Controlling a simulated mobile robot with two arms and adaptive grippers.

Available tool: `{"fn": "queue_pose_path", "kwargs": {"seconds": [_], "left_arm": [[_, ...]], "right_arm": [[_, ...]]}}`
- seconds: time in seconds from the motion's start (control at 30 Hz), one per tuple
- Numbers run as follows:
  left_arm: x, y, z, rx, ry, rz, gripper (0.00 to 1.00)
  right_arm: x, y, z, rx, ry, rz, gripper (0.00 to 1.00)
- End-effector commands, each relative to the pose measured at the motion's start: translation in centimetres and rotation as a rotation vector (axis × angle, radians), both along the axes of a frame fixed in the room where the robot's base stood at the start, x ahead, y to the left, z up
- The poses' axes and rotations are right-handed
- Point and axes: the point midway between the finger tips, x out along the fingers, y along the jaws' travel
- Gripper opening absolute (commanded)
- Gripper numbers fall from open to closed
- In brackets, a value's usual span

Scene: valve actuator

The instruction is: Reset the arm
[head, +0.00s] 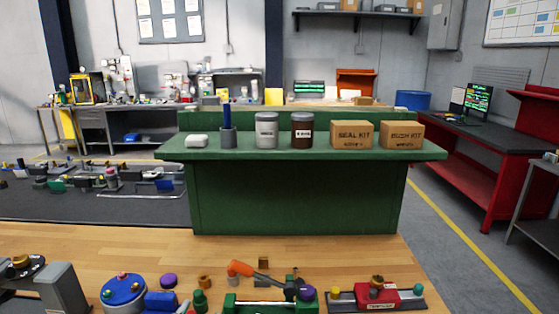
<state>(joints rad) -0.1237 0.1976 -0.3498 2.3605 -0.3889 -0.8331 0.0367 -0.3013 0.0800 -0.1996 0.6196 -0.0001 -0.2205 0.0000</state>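Neither of my grippers shows in the head view, and no arm of mine can be made out. On the wooden bench top (200,244) at the bottom, an orange-ended lever (241,268) slants down to the right over a green fixture (262,301). A purple knob (307,293) sits at the right end of that fixture. To the right is a red block (370,296) on a grey base with a brass part on top. To the left is a round blue part (122,288). The bottom edge of the picture cuts off the nearest parts.
A green shelf unit (290,190) stands behind the bench top, bearing jars, a cup and two cardboard kit boxes (352,134). A grey fixture (62,287) stands at bottom left. Small loose parts lie between the fixtures. The bench top's back strip is mostly clear.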

Motion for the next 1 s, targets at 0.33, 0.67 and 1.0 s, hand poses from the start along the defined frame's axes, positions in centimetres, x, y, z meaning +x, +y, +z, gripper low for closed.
{"fn": "queue_pose_path", "kwargs": {"seconds": [0.33,0.67,1.0], "left_arm": [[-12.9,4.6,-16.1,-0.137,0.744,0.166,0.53],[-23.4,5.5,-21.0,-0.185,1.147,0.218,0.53],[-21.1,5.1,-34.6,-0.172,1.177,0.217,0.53]], "right_arm": [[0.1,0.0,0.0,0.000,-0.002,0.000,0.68],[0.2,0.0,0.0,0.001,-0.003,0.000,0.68],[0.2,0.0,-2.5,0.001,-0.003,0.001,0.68]]}}
